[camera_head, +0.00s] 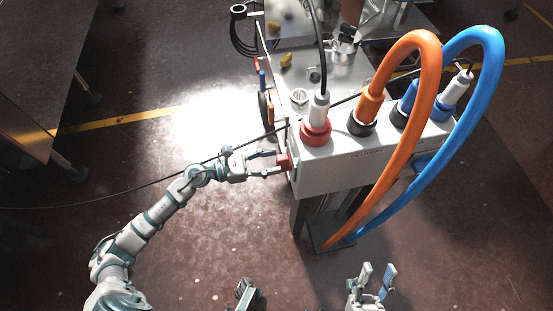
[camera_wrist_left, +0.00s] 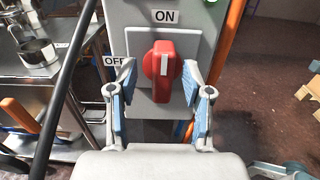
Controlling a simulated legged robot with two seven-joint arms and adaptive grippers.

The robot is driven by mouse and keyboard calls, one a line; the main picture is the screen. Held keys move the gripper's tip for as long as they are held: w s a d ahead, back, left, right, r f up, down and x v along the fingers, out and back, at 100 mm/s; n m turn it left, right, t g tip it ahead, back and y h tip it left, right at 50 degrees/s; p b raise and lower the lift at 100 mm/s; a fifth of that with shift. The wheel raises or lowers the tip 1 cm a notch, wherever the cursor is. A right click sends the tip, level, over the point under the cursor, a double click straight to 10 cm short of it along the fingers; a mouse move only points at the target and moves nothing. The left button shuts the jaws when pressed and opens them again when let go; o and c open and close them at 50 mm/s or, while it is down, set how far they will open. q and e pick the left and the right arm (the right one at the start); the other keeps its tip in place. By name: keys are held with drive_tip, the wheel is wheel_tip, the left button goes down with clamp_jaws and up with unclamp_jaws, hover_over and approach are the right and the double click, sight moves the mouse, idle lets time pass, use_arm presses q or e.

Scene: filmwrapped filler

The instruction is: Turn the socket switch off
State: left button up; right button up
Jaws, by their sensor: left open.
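The socket switch is a red rotary knob (camera_wrist_left: 163,72) on the grey end panel (camera_wrist_left: 196,45) of the socket box. Its white line stands upright, towards the "ON" label (camera_wrist_left: 165,16); the "OFF" label (camera_wrist_left: 116,60) is at its left. My left gripper (camera_wrist_left: 161,101) is open, with blue-padded fingers on either side of the knob's lower part and gaps visible. My right gripper (camera_head: 377,276) is open and empty at the bottom, away from the box.
The white socket box (camera_head: 345,165) carries a red plug (camera_head: 316,128), with thick orange (camera_head: 430,75) and blue (camera_head: 490,75) cables looping at its right. A metal cart (camera_head: 330,60) stands behind. Floor is clear at front right.

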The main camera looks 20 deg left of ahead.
use_arm(q)
drive_tip(key=shift+x, duration=1.15)
drive_tip(key=shift+s+d+r, duration=0.1)
drive_tip(key=shift+s+d, duration=0.05)
drive_tip(key=shift+d, duration=0.05)
drive_tip(key=shift+c, duration=1)
drive_tip(key=shift+a, duration=0.1)
clamp_jaws()
drive_tip(key=shift+a, duration=0.1)
use_arm(e)
drive_tip(key=shift+w+d, duration=0.1)
drive_tip(key=shift+d, duration=0.15)
drive_tip(key=shift+w, duration=0.1)
